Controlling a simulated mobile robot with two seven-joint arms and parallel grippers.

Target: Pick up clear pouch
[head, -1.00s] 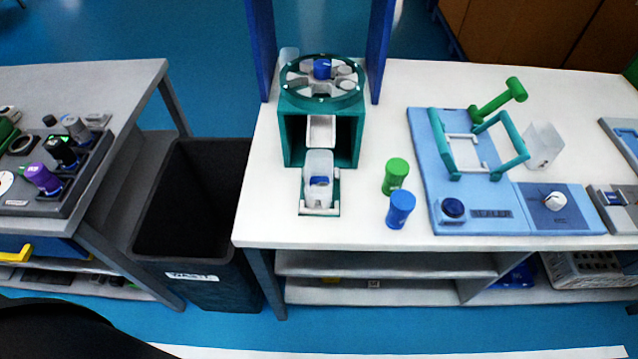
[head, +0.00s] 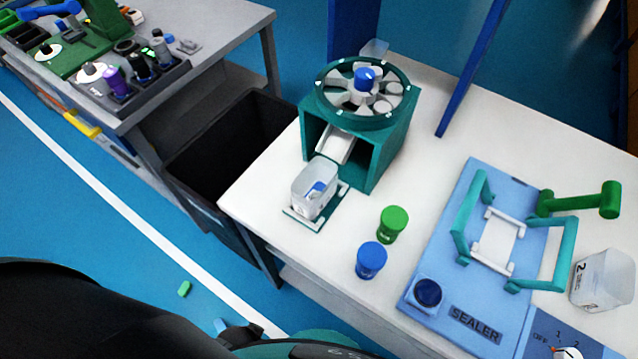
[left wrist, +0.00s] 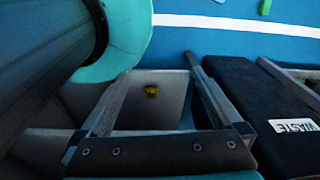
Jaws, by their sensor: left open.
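One clear pouch (head: 314,190), translucent and open-topped with a blue item inside, stands upright on a small teal and white holder (head: 329,212) in front of the teal carousel dispenser (head: 383,150). A second clear pouch (head: 603,280), with a number on it, stands at the right beside the sealer (head: 432,270); I cannot tell which one is meant. My left gripper (left wrist: 160,70) shows in the left wrist view, open, with its fingers wide apart. No pouch shows in that view. My right gripper is not in view.
A black waste bin (head: 195,160) stands left of the white table, and shows in the left wrist view (left wrist: 268,110). A grey table (head: 215,65) with tools is beyond it.

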